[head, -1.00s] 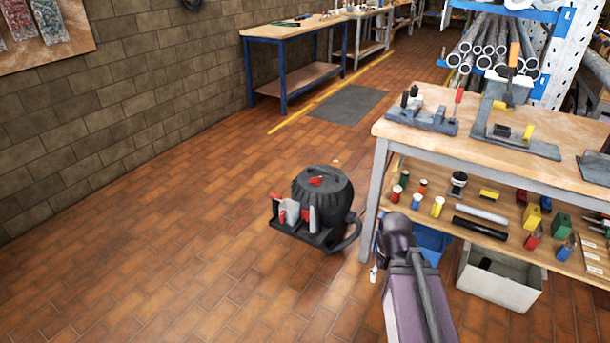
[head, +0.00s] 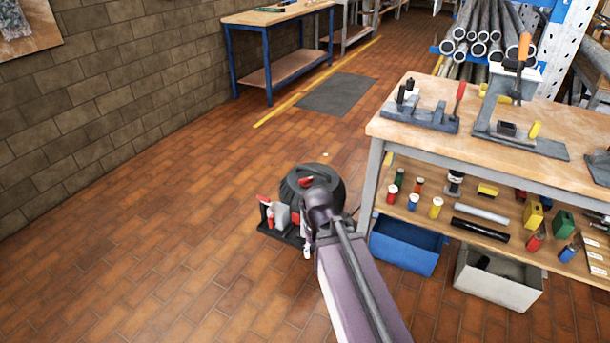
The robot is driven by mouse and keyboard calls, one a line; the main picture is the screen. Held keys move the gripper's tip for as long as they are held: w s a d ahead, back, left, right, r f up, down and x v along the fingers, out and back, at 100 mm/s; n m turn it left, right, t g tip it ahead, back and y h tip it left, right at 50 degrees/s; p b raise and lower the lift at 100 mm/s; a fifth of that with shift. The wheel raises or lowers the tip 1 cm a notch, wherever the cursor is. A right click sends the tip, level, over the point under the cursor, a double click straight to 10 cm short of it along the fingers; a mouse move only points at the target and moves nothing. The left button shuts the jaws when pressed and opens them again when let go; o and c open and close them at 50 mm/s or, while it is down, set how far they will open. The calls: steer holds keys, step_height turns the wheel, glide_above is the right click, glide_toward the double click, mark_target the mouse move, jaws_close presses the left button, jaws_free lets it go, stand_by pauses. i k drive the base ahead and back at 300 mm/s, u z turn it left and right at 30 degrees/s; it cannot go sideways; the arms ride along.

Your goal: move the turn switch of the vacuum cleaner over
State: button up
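The vacuum cleaner (head: 291,189) stands upright on the tiled floor near the middle of the head view. It has a round black drum, a red part (head: 305,182) on top, and grey and red parts on its front left side. I cannot make out which part is the turn switch. My purple-grey arm reaches in from the bottom and covers the right front of the cleaner. Only a small pale tip of my gripper (head: 306,252) shows below the arm's end, in front of the cleaner. Its fingers are too hidden and small to read, and I cannot tell whether it touches anything.
A workbench (head: 400,128) with tools on top and a loaded lower shelf stands close at right. A blue bin (head: 405,252) and a grey bin (head: 500,292) sit under it. The floor left of the cleaner is clear up to the block wall (head: 130,110).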

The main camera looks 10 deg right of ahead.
mark_target(306, 182)
steer(key=z, duration=0.2)
steer(key=i, duration=1.05)
steer(key=z, duration=0.5)
